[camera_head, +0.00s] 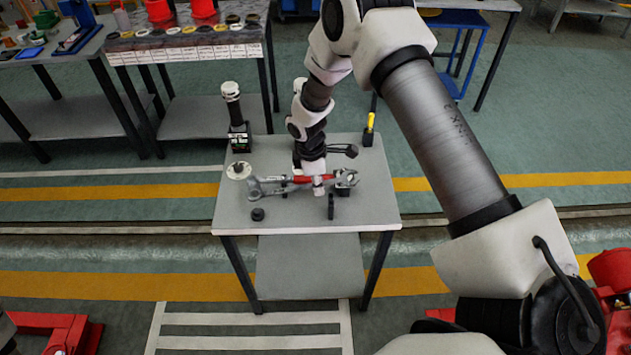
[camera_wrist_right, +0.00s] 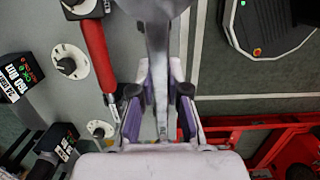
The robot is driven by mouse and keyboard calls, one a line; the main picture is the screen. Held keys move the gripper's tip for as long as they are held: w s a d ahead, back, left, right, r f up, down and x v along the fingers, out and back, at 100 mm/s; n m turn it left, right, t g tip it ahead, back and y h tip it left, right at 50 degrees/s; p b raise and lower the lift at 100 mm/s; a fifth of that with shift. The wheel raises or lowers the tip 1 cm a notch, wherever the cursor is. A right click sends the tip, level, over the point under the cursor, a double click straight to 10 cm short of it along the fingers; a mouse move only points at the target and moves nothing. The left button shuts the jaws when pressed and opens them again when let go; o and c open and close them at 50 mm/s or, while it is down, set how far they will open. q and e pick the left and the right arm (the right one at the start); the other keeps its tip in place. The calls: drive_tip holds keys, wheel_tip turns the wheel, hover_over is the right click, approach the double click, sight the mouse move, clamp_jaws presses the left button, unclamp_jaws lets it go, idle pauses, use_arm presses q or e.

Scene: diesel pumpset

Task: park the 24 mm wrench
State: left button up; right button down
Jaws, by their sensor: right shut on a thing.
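The 24 mm wrench appears to be the long grey steel tool between my fingers; in the right wrist view its shaft (camera_wrist_right: 158,40) runs up and out of the top edge. My right gripper (camera_wrist_right: 160,110) is shut on it, with purple pads on both sides. In the head view the gripper (camera_head: 318,187) is low over the small grey table (camera_head: 300,225). A grey wrench end (camera_head: 254,188) shows to its left. No size marking is readable. My left gripper is not in view.
A red-handled tool (camera_wrist_right: 97,55) lies beside the held wrench.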

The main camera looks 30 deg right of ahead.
drive_tip(key=shift+s+r, duration=0.15)
drive_tip(key=shift+s, duration=0.1)
drive_tip(key=f+b, duration=0.1)
drive_tip(key=f, duration=0.1)
drive_tip(key=w+f+b, duration=0.1)
drive_tip(key=f, duration=0.2)
drive_tip(key=shift+w+f+b, duration=0.2)
drive_tip(key=shift+f+b, duration=0.1)
drive_tip(key=shift+b, duration=0.1)
drive_tip(key=shift+s+f+b, duration=0.15)
drive_tip(key=shift+f+b, duration=0.2)
drive_tip(key=shift+f, duration=0.15)
drive_tip(key=shift+w+f, duration=0.2)
drive_tip(key=shift+w, duration=0.05)
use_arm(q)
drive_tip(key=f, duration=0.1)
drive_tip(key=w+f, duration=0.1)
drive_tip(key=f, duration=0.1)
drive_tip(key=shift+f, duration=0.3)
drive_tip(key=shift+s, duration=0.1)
use_arm(e)
drive_tip(key=shift+s+r, duration=0.1)
drive_tip(key=shift+s, duration=0.05)
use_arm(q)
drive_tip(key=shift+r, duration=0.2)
